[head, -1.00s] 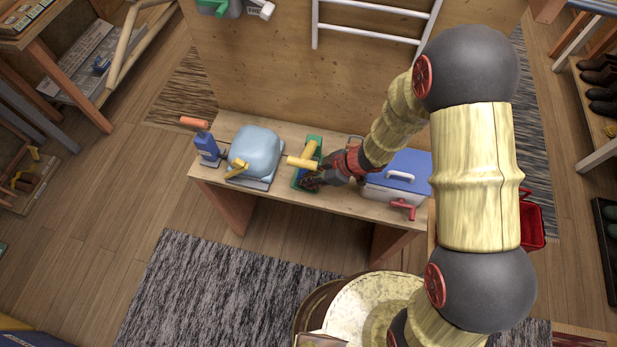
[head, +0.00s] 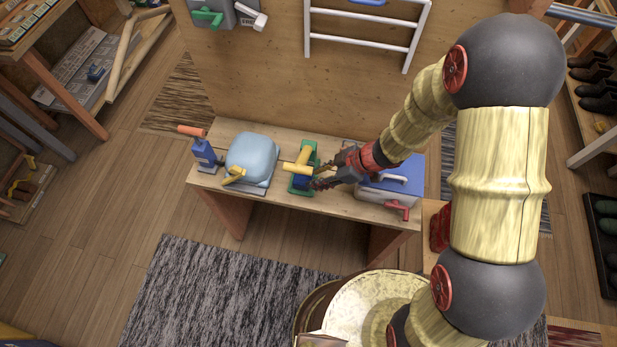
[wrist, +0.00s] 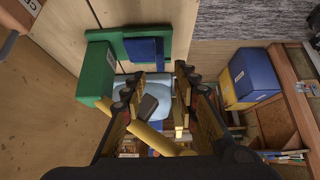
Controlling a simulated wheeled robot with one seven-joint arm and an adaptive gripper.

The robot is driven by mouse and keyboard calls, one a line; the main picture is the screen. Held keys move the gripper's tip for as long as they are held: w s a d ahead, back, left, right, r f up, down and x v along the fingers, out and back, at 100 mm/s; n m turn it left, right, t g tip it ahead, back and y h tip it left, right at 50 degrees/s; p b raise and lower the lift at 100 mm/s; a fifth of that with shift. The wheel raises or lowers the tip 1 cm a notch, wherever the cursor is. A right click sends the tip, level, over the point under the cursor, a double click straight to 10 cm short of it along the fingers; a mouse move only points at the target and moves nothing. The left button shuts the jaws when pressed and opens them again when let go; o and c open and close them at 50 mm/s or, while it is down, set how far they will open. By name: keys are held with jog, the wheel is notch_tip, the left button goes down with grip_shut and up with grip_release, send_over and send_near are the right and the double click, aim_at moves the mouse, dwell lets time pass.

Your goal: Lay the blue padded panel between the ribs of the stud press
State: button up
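The green stud press (head: 301,191) stands mid-bench with a yellow cylindrical bar (head: 297,169) across its top. A dark blue block, which looks like the blue padded panel (head: 299,181), sits within the green frame. In the wrist view the panel (wrist: 144,52) lies against the green rail, beside a big green block (wrist: 97,73). How deep it sits is unclear. My gripper (head: 318,178) is just right of the press; in the wrist view its fingers (wrist: 155,88) are apart, with the yellow bar showing between them. I see nothing held.
A blue-lidded box (head: 400,178) with a red handle stands right, under my forearm. A wooden board rises behind.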

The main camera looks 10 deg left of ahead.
jog(key=shift+p+v, duration=0.6)
jog(key=shift+v, duration=1.8)
jog(key=w+d+r+m+t+h, duration=0.35)
jog(key=w+d+r+t, duration=0.25)
jog(key=w+d+r, duration=0.45)
jog(key=w+d+r+m+t+h, duration=0.15)
jog(key=d+r+m+h, duration=0.35)
jog(key=r, duration=0.6)
jog(key=s+d+r+m+h, duration=0.2)
jog(key=s+d+r+m, duration=0.3)
jog(key=s+d+r, duration=0.4)
jog(key=s+a+m+g+y, duration=0.1)
jog(key=s+a, duration=0.1)
jog(key=s, duration=0.6)
jog(key=s+a+r+m+g+y, duration=0.1)
jog(key=s+a+m+y, duration=0.1)
jog(key=s, duration=0.7)
jog(key=shift+a+r, duration=0.2)
jog(key=shift+a, duration=0.3)
